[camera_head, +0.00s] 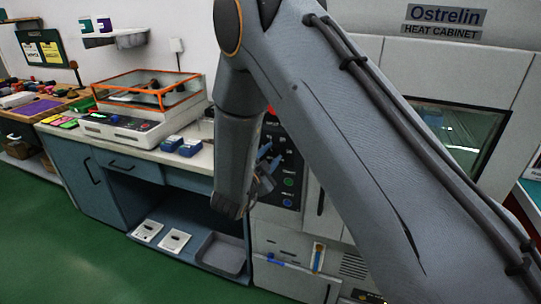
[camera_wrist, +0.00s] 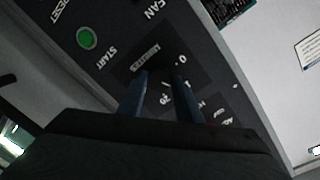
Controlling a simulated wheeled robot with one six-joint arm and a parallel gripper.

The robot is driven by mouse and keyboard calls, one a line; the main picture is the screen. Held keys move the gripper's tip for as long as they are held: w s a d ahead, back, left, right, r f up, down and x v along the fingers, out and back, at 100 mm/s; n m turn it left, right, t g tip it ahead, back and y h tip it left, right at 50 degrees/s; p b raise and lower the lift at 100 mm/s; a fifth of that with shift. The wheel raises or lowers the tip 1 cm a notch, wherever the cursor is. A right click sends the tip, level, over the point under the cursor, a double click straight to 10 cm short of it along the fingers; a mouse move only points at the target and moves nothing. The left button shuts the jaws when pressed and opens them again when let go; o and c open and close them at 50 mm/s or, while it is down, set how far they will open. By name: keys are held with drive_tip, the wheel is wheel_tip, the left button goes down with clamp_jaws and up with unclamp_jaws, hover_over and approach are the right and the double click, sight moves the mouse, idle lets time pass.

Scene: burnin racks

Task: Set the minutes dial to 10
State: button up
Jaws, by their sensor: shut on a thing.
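The minutes dial's dark plate (camera_wrist: 146,58) is in the wrist view, with a small white "MINUTES" label and white marks, including a 0 and what looks like 20. My gripper (camera_wrist: 162,88) has its two blue fingers over this plate, one on each side of the marks. It is shut on the minutes dial. The black knob blends into the dark plate, so its pointer and setting cannot be read. In the head view my gripper (camera_head: 267,164) is at the cabinet's black control panel (camera_head: 291,186), partly hidden by my arm.
A green START button (camera_wrist: 87,38) is close to the dial. The heat cabinet (camera_head: 445,70) has a glass window at right. A grey tray (camera_head: 221,254) is on the low shelf.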

drive_tip(key=o, duration=1)
drive_tip(key=shift+o, duration=0.2)
drive_tip(key=b+v, duration=0.1)
drive_tip(key=v, duration=0.7)
drive_tip(key=shift+b, duration=0.35)
drive_tip(key=shift+w, duration=0.1)
